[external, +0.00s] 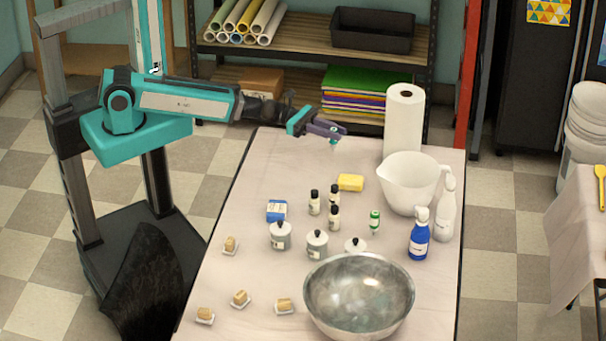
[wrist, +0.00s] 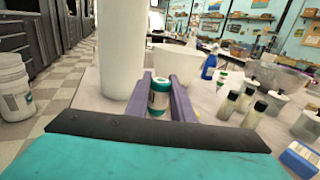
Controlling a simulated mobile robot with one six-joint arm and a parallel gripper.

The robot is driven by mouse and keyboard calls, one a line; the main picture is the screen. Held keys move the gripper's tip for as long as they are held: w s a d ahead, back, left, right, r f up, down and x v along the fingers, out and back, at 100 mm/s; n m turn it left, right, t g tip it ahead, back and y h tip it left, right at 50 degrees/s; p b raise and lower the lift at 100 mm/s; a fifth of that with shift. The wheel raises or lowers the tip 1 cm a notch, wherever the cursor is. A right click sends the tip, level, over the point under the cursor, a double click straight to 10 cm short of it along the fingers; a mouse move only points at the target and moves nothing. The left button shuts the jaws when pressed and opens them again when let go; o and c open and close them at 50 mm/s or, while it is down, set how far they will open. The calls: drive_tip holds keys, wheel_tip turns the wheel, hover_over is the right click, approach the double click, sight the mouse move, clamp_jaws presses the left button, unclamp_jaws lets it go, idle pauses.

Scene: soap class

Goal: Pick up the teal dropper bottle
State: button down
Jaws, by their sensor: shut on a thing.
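My gripper (external: 330,130) is at the far end of the table, raised above it. It is shut on the teal dropper bottle (wrist: 159,98), which has a pale label and teal bands and sits between the two purple fingers in the wrist view. In the external view only a small part of the bottle (external: 334,143) shows below the fingertips. Its lower end is hidden in the wrist view by the gripper body.
A paper towel roll (external: 404,120) and a white pitcher (external: 405,183) stand right of my gripper. A yellow block (external: 350,183), dark-capped bottles (external: 314,203), a green-capped bottle (external: 375,222) and a metal bowl (external: 358,298) are nearer the front. The table's far left is clear.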

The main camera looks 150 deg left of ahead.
drive_tip(key=s+d+p, duration=0.1)
drive_tip(key=p, duration=0.2)
drive_tip(key=s+d+p, duration=0.1)
drive_tip(key=p, duration=0.2)
drive_tip(key=s+d+p, duration=0.1)
drive_tip(key=p, duration=0.2)
drive_tip(key=shift+d+r, duration=0.25)
drive_tip(key=shift+r, duration=0.05)
idle(0.7)
